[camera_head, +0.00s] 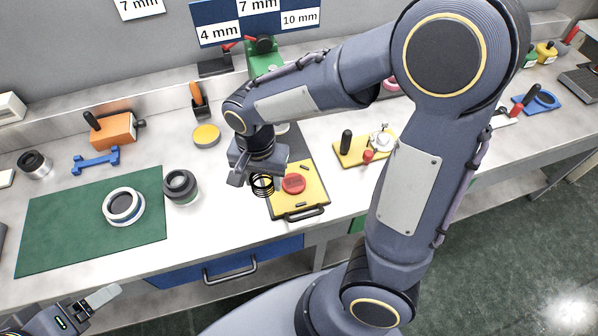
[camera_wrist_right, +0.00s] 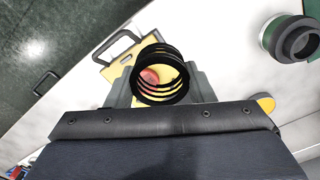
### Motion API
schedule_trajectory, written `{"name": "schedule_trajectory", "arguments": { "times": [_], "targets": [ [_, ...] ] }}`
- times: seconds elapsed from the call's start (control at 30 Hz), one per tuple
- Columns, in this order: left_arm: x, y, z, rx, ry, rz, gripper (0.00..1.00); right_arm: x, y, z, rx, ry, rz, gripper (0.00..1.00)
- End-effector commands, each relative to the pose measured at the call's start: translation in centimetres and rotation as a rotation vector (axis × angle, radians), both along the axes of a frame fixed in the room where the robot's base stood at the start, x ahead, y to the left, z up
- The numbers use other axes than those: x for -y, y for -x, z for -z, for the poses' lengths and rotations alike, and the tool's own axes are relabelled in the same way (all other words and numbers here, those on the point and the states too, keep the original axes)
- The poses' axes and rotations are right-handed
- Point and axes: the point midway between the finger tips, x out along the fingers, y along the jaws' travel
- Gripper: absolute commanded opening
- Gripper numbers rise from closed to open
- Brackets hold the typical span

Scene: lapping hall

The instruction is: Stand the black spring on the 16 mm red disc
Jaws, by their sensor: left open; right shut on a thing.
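My right gripper (camera_head: 257,178) is shut on the black spring (camera_head: 262,186), a coil held above the left edge of the yellow board. The red disc (camera_head: 293,184) lies on the yellow board, to the right of the spring; its marking is too small to read. In the right wrist view the black spring (camera_wrist_right: 160,92) sits between the fingers, and part of the red disc (camera_wrist_right: 149,75) shows through its coils. My left gripper (camera_head: 88,308) is open and empty at the lower left, away from these things.
The yellow board (camera_head: 310,204) has a black handle at its front edge. A green mat (camera_head: 60,225) with a white-and-grey ring (camera_head: 124,206) lies left, beside a dark cylinder (camera_head: 180,187). Another yellow board (camera_head: 350,153) with knobs stands right, partly near my arm.

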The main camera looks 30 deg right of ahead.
Motion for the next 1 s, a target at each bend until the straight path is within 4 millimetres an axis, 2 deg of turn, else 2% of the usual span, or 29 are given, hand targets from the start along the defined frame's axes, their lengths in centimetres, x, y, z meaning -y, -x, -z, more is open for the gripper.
{"name": "schedule_trajectory", "arguments": {
  "times": [0.03,0.23,0.4,0.73,0.9,1.0],
  "targets": [
    [0.0,0.0,-0.4,0.0,0.0,0.0,0.8,1.3,-0.5,0.5,-0.006,0.003,0.01,0.27],
    [0.0,0.0,-1.2,0.0,0.0,0.0,0.8,6.0,-2.4,2.7,-0.006,0.003,0.01,0.27],
    [0.0,0.0,-1.3,0.0,0.0,0.0,0.8,8.3,-3.4,6.1,-0.006,0.002,0.005,0.27],
    [0.0,0.0,-1.6,0.0,0.0,0.0,0.8,10.3,-4.4,9.0,-0.004,0.002,0.003,0.27],
    [0.0,0.0,-1.7,0.0,0.0,0.0,0.8,10.2,-4.4,11.3,-0.003,0.001,0.0,0.27],
    [0.0,0.0,-1.7,0.0,0.0,0.0,0.8,10.2,-4.4,11.7,-0.001,0.001,0.0,0.27]
  ]
}}
